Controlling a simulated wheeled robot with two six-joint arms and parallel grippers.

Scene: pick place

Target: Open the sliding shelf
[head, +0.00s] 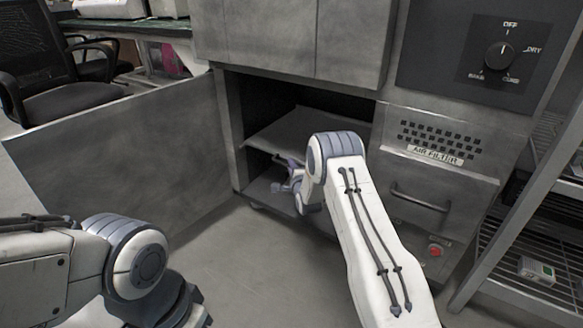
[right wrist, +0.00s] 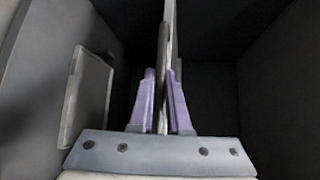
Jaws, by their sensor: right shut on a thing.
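The sliding shelf (head: 308,131) is a flat grey panel inside the open lower compartment of a grey metal cabinet. My right arm reaches into the compartment, and my right gripper (head: 287,164) is at the shelf's front left part, partly hidden by its own wrist. In the right wrist view, the two purple fingers of my right gripper (right wrist: 161,105) are closed on the thin edge of the shelf (right wrist: 167,45). My left arm is at the lower left of the head view; its gripper is not visible.
The cabinet door (head: 125,165) stands wide open to the left. A drawer with a handle (head: 420,198) and a red button (head: 434,251) are right of my right arm. A wire rack (head: 520,255) stands at far right, an office chair (head: 65,85) at upper left.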

